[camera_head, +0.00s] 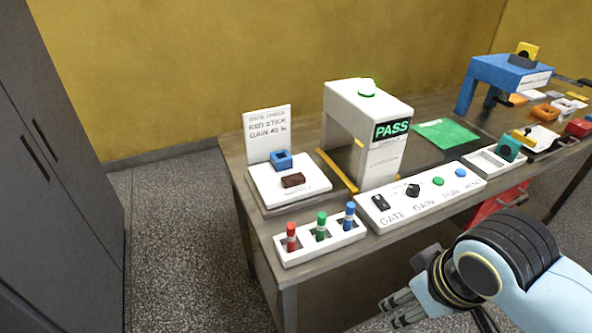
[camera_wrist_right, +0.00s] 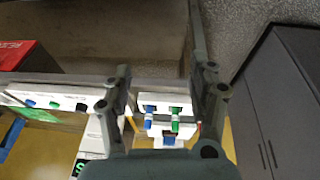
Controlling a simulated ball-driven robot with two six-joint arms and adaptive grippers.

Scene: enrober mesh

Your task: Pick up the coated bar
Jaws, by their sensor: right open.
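The coated bar (camera_head: 293,180) is a small dark brown block lying on a white square plate (camera_head: 262,190) at the table's left end. A blue block with a square hollow (camera_head: 281,159) sits just behind it on the same plate. My right gripper (camera_head: 393,312) is open and empty, in front of the table's near edge and well apart from the bar. In the right wrist view its two fingers (camera_wrist_right: 165,72) are spread. I cannot make out the bar in that view. My left gripper is not in view.
A white rack (camera_head: 320,243) with red, green and blue sticks stands in front of the plate. A control panel (camera_head: 424,200) and a white arch (camera_head: 345,105) showing PASS stand to its right. A sign (camera_head: 268,132) is behind the plate. Grey cabinets (camera_head: 60,150) are at left.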

